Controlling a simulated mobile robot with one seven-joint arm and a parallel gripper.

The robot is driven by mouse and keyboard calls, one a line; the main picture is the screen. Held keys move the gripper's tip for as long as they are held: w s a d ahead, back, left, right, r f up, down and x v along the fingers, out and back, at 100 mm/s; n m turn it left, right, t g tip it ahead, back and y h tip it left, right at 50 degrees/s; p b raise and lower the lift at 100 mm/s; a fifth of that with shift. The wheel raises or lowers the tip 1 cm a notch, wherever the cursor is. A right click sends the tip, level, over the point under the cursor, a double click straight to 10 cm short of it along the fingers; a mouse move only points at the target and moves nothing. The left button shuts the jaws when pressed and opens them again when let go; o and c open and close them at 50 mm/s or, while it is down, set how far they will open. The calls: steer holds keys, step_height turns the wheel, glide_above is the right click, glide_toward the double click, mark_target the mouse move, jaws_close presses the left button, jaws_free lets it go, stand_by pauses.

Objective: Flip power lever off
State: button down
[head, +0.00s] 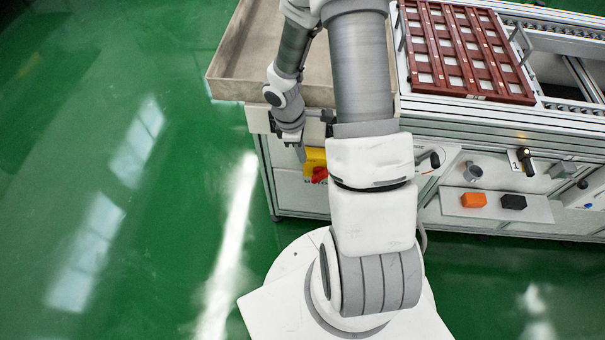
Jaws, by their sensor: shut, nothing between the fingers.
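A red handle (319,175) sits on a yellow plate (315,157) on the conveyor's front panel, at the left end; it looks like the power lever. Its exact angle is too small to tell, and the panel's lettering is not readable. My gripper (301,154) is shut and empty, pointing down just above and to the left of the red handle. It overlaps the plate's upper left edge in the picture; I cannot tell whether it touches.
A beige tray (222,88) stands above the panel. A dark red slatted rack (515,92) lies on the conveyor. A black lever (525,160), an orange block (473,200) and a black block (513,202) are at the right. Green floor at left is clear.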

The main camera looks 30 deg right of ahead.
mark_target(320, 175)
steer(key=shift+f, duration=0.2)
steer(key=f+b, duration=0.1)
steer(key=f, duration=0.2)
steer(key=d+f+b, duration=0.1)
steer(key=f, duration=0.2)
steer(key=s+f+b, duration=0.1)
steer(key=f+b, duration=0.1)
steer(key=f, duration=0.1)
steer(key=shift+d+f, duration=0.2)
steer(key=shift+f, duration=0.2)
steer(key=shift+w+a+f+g+h+b, duration=0.1)
steer(key=shift+f+g+h+b, duration=0.15)
steer(key=shift+g+h+b, duration=0.25)
steer(key=shift+w+a+f+g+h+b, duration=0.1)
steer(key=shift+f+g+h+b, duration=0.15)
steer(key=shift+h, duration=0.35)
step_height(320, 175, down, 2)
steer(key=g+h+b, duration=0.1)
steer(key=h, duration=0.1)
steer(key=g+h+b, duration=0.2)
steer(key=h, duration=0.1)
steer(key=shift+s+f+g, duration=0.1)
steer(key=shift+f+g, duration=0.1)
steer(key=shift+g, duration=0.05)
stand_by(0.4)
steer(key=shift+d+f, duration=0.1)
steer(key=shift+f, duration=0.05)
stand_by(1.5)
